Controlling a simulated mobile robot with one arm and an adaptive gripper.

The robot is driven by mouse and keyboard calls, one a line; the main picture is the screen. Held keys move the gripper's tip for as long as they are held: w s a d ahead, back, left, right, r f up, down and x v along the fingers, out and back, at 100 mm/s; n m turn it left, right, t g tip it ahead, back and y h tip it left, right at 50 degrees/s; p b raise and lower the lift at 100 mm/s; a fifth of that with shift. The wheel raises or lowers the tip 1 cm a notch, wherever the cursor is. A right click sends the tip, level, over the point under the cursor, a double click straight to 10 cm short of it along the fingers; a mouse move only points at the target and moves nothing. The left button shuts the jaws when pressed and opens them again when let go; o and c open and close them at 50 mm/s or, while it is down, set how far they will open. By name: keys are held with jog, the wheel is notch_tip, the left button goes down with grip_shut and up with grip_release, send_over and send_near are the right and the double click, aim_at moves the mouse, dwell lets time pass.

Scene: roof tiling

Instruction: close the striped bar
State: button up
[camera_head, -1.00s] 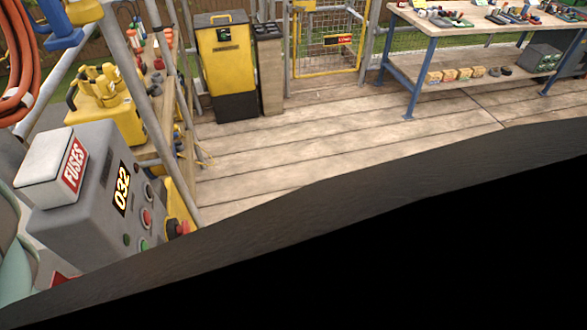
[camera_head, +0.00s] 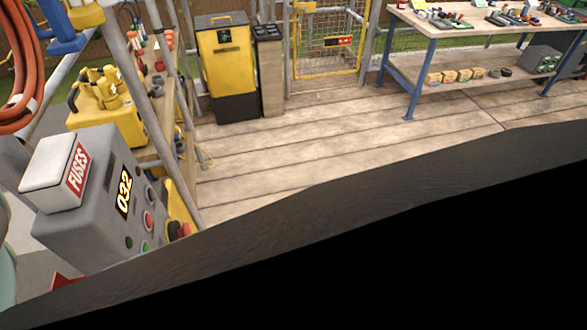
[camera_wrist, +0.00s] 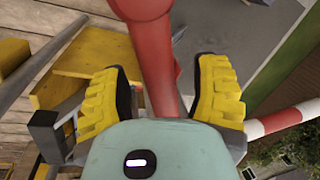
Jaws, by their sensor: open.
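The striped bar (camera_wrist: 283,121), red and white, shows in the wrist view at the right, running up to the right edge. Its left part is hidden behind my gripper. My gripper (camera_wrist: 162,80) has two yellow ribbed finger pads spread wide apart. A red rounded post or arm (camera_wrist: 152,45) comes down from the top between the fingers, and the pads stand apart from it on both sides. I cannot tell whether this red part belongs to the striped bar. The bar is not clearly seen in the head view.
In the head view, a grey control box (camera_head: 90,200) with a FUSES cover stands at the left. A yellow bin (camera_head: 225,70), a mesh gate (camera_head: 328,45) and a blue-legged workbench (camera_head: 408,85) stand behind. The wooden deck (camera_head: 300,150) between them is clear.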

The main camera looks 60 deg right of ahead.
jog(key=shift+c, duration=0.3)
jog(key=shift+f, duration=0.1)
grip_shut()
dwell(0.4)
